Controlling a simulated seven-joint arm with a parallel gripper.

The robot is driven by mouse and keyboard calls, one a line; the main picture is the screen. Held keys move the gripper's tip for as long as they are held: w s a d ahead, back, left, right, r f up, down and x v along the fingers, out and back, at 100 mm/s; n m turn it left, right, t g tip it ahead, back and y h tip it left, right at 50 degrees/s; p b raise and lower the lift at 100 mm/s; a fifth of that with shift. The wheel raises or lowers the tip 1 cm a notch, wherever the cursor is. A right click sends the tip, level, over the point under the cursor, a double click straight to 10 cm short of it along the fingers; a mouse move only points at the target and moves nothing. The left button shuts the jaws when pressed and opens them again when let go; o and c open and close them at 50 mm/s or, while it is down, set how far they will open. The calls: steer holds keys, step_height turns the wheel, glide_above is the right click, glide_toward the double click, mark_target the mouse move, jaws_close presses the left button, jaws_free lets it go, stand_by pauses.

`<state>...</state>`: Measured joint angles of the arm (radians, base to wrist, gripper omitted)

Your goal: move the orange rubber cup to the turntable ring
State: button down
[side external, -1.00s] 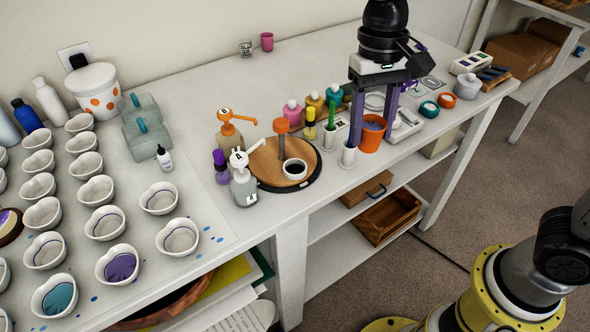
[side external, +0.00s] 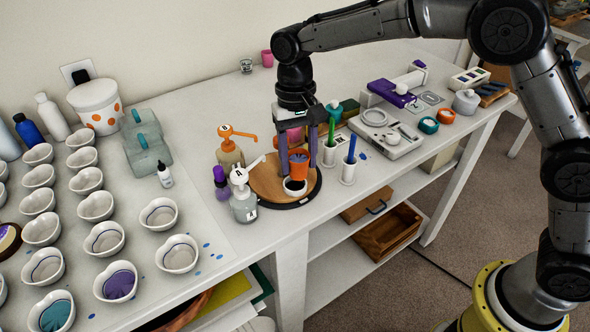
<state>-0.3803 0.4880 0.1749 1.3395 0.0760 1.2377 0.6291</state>
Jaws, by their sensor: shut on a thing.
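The orange rubber cup (side external: 299,169), with purple inside it, is upright between the fingers of my gripper (side external: 298,157), which is shut on it. The cup is over the right part of the round wooden turntable (side external: 264,184), which has a dark rim. A small white cup (side external: 294,188) with a dark filling stands on the turntable at the front, just below the orange cup in the picture. I cannot tell whether the two cups touch or how high the orange cup is. My gripper hides the back of the turntable and its post.
A white-pump bottle (side external: 243,198), a purple bottle (side external: 221,184) and an orange-pump bottle (side external: 229,152) crowd the turntable's left. White holders with a green stick (side external: 331,134) and a blue stick (side external: 351,150) stand on its right. Rows of white cups (side external: 180,255) fill the left.

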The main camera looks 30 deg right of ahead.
mark_target(295, 172)
steer(key=shift+w+a+f, duration=0.1)
steer(key=shift+w+f, duration=0.1)
steer(key=shift+f, duration=0.05)
steer(key=shift+w+f, duration=0.2)
steer(key=shift+f, duration=1.55)
steer(key=shift+f, duration=0.15)
steer(key=shift+c, duration=1.2)
jaws_free()
steer(key=r, duration=0.4)
steer(key=w+r, duration=0.1)
steer(key=r, duration=0.6)
steer(key=shift+w+r, duration=0.2)
steer(key=shift+r, duration=0.45)
